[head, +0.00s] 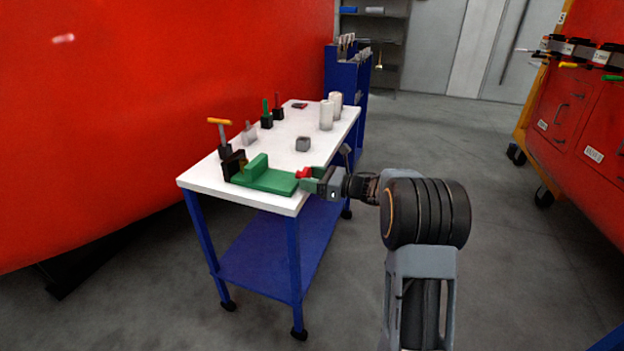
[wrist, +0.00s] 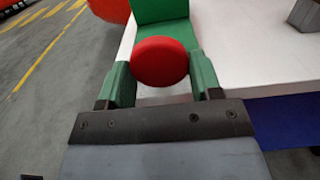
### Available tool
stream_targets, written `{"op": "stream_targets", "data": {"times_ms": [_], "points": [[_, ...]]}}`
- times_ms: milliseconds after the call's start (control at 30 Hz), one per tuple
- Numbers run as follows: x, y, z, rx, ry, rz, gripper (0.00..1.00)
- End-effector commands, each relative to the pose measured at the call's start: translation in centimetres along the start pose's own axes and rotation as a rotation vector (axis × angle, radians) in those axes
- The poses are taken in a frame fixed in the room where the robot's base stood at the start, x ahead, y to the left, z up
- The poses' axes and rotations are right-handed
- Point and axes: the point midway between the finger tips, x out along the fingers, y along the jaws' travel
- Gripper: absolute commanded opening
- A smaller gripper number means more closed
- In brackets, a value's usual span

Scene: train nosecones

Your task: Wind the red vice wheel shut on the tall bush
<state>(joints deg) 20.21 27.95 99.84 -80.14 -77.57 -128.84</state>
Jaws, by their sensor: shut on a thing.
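The green vice (head: 264,181) sits at the near end of the white table. Its red wheel (head: 303,173) is at the vice's right end in the head view. My gripper (head: 311,181) is at this wheel, level with the table edge. In the wrist view the round red wheel (wrist: 160,62) lies between my gripper's two green fingers (wrist: 160,80), which are shut on it. The green vice body (wrist: 160,12) shows behind the wheel. I cannot tell which of the objects on the table is the tall bush, or whether anything sits between the vice jaws.
The white table top (head: 320,150) holds a small grey block (head: 302,144), white cylinders (head: 326,114) and several upright tools along its far left side, one with an orange handle (head: 219,121). Open floor (head: 480,200) lies to the right.

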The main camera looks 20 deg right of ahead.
Motion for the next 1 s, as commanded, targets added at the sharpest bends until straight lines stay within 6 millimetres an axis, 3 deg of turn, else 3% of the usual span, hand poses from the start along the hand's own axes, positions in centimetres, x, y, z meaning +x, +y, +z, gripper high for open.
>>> {"op": "stream_targets", "data": {"times_ms": [367, 1000], "points": [[-0.01, 0.09, -0.21, 0.133, 0.001, 0.001, 0.35], [0.0, 0.25, 0.1, 0.731, 0.002, 0.001, 0.35]]}}
